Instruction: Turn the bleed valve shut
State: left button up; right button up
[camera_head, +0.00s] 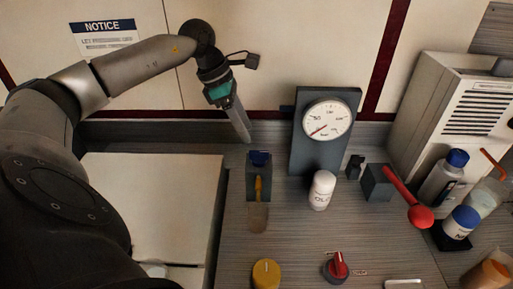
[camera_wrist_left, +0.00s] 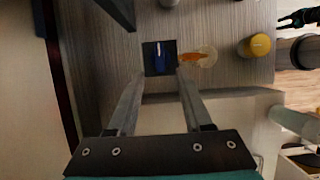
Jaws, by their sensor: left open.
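No label reading "bleed valve" can be made out. A dark block with a blue top (camera_head: 258,158) and an orange-yellow lever (camera_head: 259,188) stands on the counter left of the gauge. In the left wrist view, its blue part (camera_wrist_left: 159,60) and orange lever (camera_wrist_left: 190,58) lie just beyond my fingertips. My left gripper (camera_head: 245,138) is open and empty, pointing down, behind and slightly left of this block, apart from it. Other controls are a yellow knob (camera_head: 266,273), a red knob (camera_head: 337,267) and a red ball-ended lever (camera_head: 405,197). A dark pronged shape (camera_wrist_left: 298,18), perhaps my right gripper, is unclear.
A dial gauge (camera_head: 327,119) on a dark panel stands at the back, with a white bottle (camera_head: 321,190) before it. Bottles (camera_head: 443,178) and a vented beige machine (camera_head: 452,110) crowd the right. A pale cabinet top (camera_head: 150,205) lies left. Bare counter (camera_head: 300,235) shows in front.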

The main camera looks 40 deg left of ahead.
aim_at(258, 151)
pick_arm(q)
jog(key=x, duration=0.7)
jog(key=shift+w+d+f, duration=0.1)
jog(key=shift+d+f, duration=0.05)
jog(key=shift+f, duration=0.2)
jog(key=shift+c, duration=0.2)
grip_shut()
